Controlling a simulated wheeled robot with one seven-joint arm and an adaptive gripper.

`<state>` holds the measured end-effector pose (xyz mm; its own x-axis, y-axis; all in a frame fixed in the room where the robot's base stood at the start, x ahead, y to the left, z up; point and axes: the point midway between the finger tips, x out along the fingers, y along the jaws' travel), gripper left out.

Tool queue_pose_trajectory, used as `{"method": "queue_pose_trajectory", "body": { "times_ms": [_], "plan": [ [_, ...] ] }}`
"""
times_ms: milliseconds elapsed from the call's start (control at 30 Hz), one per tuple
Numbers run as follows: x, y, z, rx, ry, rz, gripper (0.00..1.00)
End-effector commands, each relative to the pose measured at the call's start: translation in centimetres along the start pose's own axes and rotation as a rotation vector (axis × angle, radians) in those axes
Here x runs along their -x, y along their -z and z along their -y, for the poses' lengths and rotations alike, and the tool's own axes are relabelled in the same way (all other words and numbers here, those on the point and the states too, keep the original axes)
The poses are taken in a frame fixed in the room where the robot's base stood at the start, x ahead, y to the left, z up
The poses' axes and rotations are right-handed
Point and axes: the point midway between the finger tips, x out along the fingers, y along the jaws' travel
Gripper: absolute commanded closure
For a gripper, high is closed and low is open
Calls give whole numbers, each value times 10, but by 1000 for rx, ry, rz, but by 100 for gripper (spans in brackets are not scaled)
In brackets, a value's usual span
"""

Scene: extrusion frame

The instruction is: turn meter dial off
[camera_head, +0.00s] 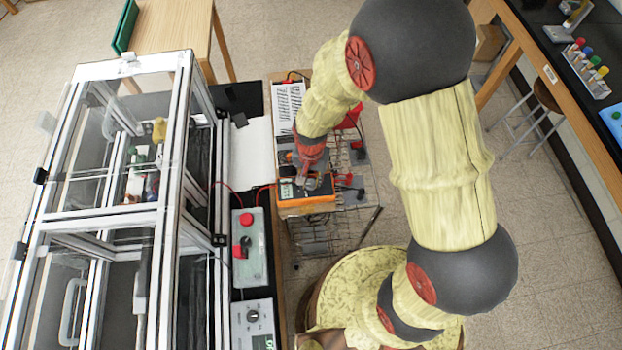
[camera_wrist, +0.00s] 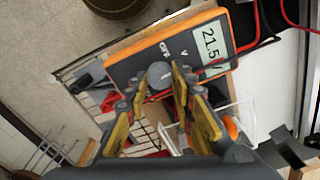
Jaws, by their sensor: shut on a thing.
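My gripper (camera_wrist: 157,84) is shut on the dial, with a yellow-padded finger on each side. In the head view my gripper (camera_head: 313,181) is over the meter and hides the dial. The dial's pointer setting cannot be read.
The aluminium extrusion frame (camera_head: 187,110) with clear panels stands left of the meter. A control box with a red button (camera_head: 246,219) and a box with a knob (camera_head: 253,316) lie nearby. Red leads (camera_wrist: 260,22) run beside the meter. A wire rack (camera_head: 345,228) is close by.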

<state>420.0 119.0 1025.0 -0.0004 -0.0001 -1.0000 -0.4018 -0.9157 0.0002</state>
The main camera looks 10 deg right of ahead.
Motion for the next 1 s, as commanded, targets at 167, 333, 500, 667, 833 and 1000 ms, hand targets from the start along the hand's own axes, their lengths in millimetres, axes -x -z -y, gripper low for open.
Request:
{"method": "queue_pose_trajectory", "body": {
  "times_ms": [167, 333, 500, 667, 833, 1000],
  "plan": [
    [0, 1, 1, 115, 2, -2, 100],
    [0, 0, 1, 267, 1, -1, 100],
    [0, 0, 2, 429, 1, -1, 100],
    [0, 0, 2, 579, 1, -2, 100],
    [0, 0, 2, 723, 1, -2, 100],
    [0, -1, 2, 840, 0, -1, 100]
  ]
}}
